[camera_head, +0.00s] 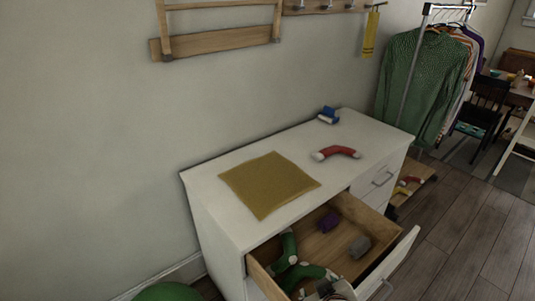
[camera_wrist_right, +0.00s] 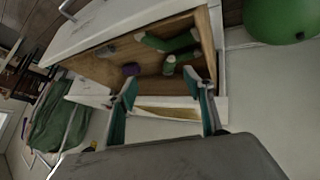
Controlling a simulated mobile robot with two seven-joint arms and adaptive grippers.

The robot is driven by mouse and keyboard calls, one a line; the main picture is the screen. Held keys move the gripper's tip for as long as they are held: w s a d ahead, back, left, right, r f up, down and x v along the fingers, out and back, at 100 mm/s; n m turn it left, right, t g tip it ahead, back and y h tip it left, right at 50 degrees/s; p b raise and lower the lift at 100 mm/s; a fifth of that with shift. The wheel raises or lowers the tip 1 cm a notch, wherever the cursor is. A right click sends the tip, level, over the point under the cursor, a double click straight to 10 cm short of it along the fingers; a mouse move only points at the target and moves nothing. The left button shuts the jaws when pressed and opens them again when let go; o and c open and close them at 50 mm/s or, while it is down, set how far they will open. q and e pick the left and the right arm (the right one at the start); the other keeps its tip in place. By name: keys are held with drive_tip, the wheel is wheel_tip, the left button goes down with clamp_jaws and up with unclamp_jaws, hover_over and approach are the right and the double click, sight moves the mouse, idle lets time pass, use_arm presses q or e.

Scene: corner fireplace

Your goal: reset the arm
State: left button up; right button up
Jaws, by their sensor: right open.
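My right gripper (camera_wrist_right: 163,86) is open in the right wrist view, its two teal-padded fingers apart, with nothing seen held between them. Beyond its fingertips is the open drawer of a white dresser. In the head view a small dark part of a gripper shows at the bottom edge over the drawer's front end. The drawer (camera_head: 375,223) holds green sock-like pieces (camera_head: 289,247), a purple roll (camera_head: 329,222) and a grey roll (camera_head: 360,246). My left gripper is not seen.
On the dresser top (camera_head: 225,168) lie a flat mustard cloth (camera_head: 268,185), a red curved sock (camera_head: 337,153) and a blue roll (camera_head: 328,115). A clothes rack with a green sweater (camera_head: 412,80) stands at right. A green round object (camera_head: 168,292) is at lower left.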

drive_tip(key=s+d+n+h, duration=0.15)
drive_tip(key=s+d, duration=0.25)
drive_tip(key=d, duration=0.4)
drive_tip(key=s+d+r+g+h, duration=0.15)
drive_tip(key=s+d, duration=0.25)
drive_tip(key=d, duration=0.4)
drive_tip(key=s+d+n+t+h, duration=0.1)
drive_tip(key=s+d+h, duration=0.15)
drive_tip(key=d, duration=0.55)
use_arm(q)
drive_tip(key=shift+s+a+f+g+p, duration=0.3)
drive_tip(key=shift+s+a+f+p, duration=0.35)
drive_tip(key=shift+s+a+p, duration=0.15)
use_arm(e)
drive_tip(key=a+f+m+t+y, duration=0.2)
drive_tip(key=a+f+y, duration=0.5)
drive_tip(key=a+f, duration=0.7)
drive_tip(key=shift+a+f+m, duration=0.3)
drive_tip(key=shift+f+m, duration=0.45)
drive_tip(key=shift+f, duration=0.2)
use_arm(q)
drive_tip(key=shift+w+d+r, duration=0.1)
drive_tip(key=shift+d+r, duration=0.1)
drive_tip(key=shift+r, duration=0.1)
use_arm(e)
drive_tip(key=shift+w+t+y, duration=0.1)
drive_tip(key=shift+t+y, duration=0.15)
